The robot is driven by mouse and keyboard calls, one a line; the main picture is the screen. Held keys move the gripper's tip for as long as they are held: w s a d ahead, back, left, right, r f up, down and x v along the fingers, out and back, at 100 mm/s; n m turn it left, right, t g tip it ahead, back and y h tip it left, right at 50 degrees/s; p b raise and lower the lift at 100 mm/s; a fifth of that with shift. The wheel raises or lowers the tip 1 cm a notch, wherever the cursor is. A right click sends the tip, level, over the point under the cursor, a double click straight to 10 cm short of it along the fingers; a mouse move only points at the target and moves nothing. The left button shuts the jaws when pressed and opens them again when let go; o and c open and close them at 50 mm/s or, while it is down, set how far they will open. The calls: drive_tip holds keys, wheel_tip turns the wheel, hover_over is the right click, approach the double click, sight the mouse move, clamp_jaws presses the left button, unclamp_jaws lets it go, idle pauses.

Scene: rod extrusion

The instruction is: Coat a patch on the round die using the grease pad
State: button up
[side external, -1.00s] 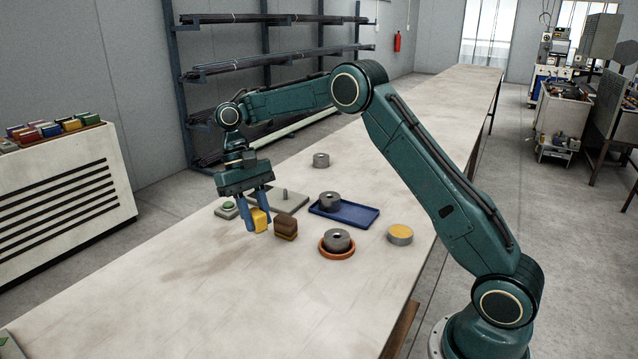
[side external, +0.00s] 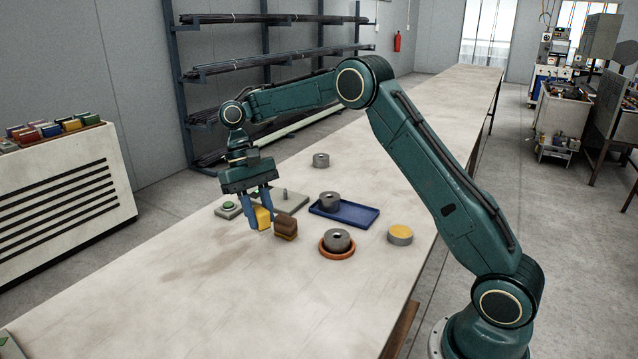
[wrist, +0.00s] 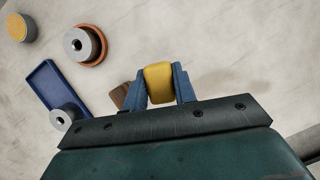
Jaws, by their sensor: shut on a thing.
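My gripper (side external: 260,222) is shut on a yellow block (side external: 264,217), which looks like the grease pad. The block is between the two blue fingers, also in the wrist view (wrist: 159,84), low over the table. One round grey die (side external: 337,240) with a centre hole sits in an orange ring-shaped dish (side external: 338,254), to the right of my gripper. A second grey die (side external: 330,201) stands on a blue tray (side external: 358,214). A third grey ring piece (side external: 321,160) stands farther back. I cannot tell whether any die carries grease.
A brown block with a lighter base (side external: 286,228) stands just right of the held block. A round tin with a yellow top (side external: 400,234) is at the right. A grey plate with a peg (side external: 290,200) and a green button (side external: 228,206) lie behind my gripper. The front table is clear.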

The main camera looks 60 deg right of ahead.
drive_tip(key=s+d+r+m+t+y, duration=0.1)
drive_tip(key=s+d+m, duration=0.1)
drive_tip(key=s+d, duration=0.4)
drive_tip(key=s+d+r+m+y, duration=0.1)
drive_tip(key=s+d+m, duration=0.2)
drive_tip(key=d, duration=0.5)
drive_tip(key=s+d+m, duration=0.2)
drive_tip(key=s+d, duration=0.2)
drive_tip(key=s, duration=0.3)
drive_tip(key=s+d+m+t, duration=0.1)
drive_tip(key=s+d, duration=0.3)
drive_tip(key=s, duration=0.4)
drive_tip(key=shift+m, duration=0.4)
drive_tip(key=shift+d+f+y, duration=0.1)
drive_tip(key=shift+f+y, duration=0.2)
drive_tip(key=shift+f, duration=2.8)
drive_tip(key=shift+f, duration=0.65)
wheel_tip(320, 180, up, 7)
drive_tip(key=shift+r, duration=0.2)
